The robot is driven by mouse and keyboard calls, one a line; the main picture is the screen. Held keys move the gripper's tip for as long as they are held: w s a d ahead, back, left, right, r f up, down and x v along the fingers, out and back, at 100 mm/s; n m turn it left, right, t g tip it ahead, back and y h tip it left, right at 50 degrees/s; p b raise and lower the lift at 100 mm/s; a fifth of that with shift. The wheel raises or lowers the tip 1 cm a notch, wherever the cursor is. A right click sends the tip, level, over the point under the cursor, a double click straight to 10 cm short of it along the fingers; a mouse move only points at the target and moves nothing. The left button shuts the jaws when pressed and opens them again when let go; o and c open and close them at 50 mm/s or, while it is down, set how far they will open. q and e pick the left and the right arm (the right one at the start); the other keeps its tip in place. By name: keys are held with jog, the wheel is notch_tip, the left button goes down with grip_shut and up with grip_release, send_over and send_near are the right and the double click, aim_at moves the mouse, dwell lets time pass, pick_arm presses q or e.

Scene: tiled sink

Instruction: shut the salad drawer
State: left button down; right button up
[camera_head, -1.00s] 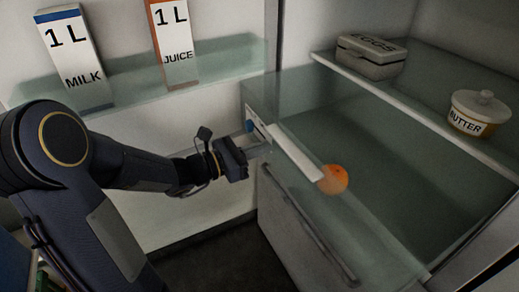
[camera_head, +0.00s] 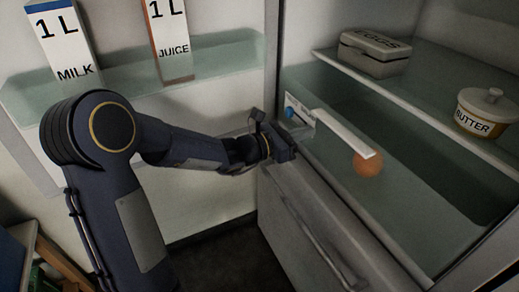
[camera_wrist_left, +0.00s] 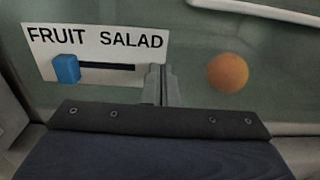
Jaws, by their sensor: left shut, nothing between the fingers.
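The salad drawer (camera_head: 420,217) is a clear greenish bin with a pale handle bar (camera_head: 343,132) on its front. Its label reads FRUIT SALAD (camera_wrist_left: 95,40) in the left wrist view, with a blue slider (camera_wrist_left: 66,69) on it. An orange (camera_head: 367,163) shows through the front; it also shows in the left wrist view (camera_wrist_left: 228,72). My left gripper (camera_head: 291,147) is shut and empty, with its fingertips (camera_wrist_left: 162,82) at the drawer front, just right of the slider in the wrist view. Contact looks likely, but the exact gap is hidden. My right gripper is not in view.
A lower drawer (camera_head: 315,225) with a long handle is below. An egg box (camera_head: 374,53) and butter dish (camera_head: 487,111) stand on the shelf above. Milk (camera_head: 60,45) and juice (camera_head: 171,42) cartons stand on the door shelf at left, beside my arm.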

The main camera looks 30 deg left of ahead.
pick_arm(q)
jog(key=b+x, duration=0.1)
jog(key=x, duration=1)
jog(key=shift+w+d, duration=0.4)
jog(key=shift+w, duration=0.05)
jog(key=shift+r, duration=0.25)
